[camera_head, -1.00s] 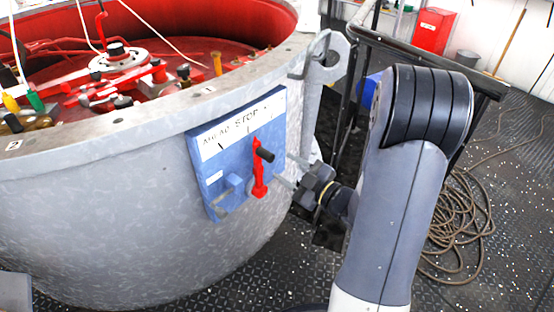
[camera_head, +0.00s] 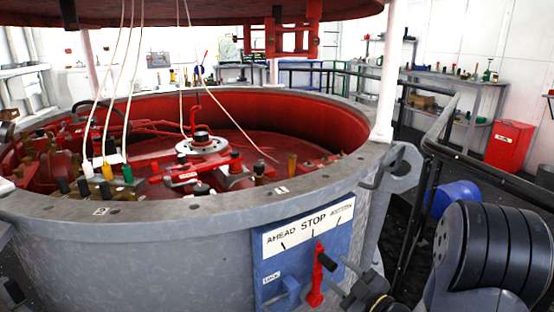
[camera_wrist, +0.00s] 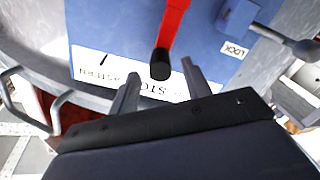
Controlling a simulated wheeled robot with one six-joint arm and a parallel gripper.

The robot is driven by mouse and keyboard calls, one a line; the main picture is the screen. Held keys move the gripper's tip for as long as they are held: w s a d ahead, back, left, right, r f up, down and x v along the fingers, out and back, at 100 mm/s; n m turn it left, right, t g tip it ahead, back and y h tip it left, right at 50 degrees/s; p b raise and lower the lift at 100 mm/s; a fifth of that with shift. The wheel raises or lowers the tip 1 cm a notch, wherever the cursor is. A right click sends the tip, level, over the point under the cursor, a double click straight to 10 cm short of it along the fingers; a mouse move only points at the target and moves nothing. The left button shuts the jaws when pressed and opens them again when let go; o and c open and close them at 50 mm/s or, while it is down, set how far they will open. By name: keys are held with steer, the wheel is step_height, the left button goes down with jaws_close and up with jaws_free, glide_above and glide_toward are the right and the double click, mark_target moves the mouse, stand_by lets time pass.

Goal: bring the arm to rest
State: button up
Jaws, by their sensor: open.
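A blue control panel (camera_head: 345,232) is fixed to the outside of the grey drum, with a white AHEAD, STOP, ASTERN label. Its red lever (camera_head: 316,288) has a black knob (camera_head: 327,262) and stands roughly upright under STOP. My gripper (camera_head: 341,277) is just to the right of the knob in the head view, low in the picture. In the wrist view my gripper (camera_wrist: 160,76) is open, and the knob (camera_wrist: 160,65) appears between its fingertips. The fingers hold nothing, and whether they touch the knob is unclear. A small blue part (camera_head: 288,298) sits by the LOCK label.
The grey drum (camera_head: 150,245) fills the left and middle, with red machinery inside. A metal hook-like handle (camera_head: 385,168) juts from its rim. A dark railing (camera_head: 490,180) and a blue barrel (camera_head: 452,198) stand at right. A red bin (camera_head: 508,145) and a workbench are farther back.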

mark_target(325, 259)
steer(key=b+x, duration=0.1)
steer(key=x, duration=0.5)
steer(key=shift+w+r+p, duration=0.1)
steer(key=shift+r+p, duration=0.05)
steer(key=shift+p, duration=0.25)
steer(key=shift+d, duration=0.15)
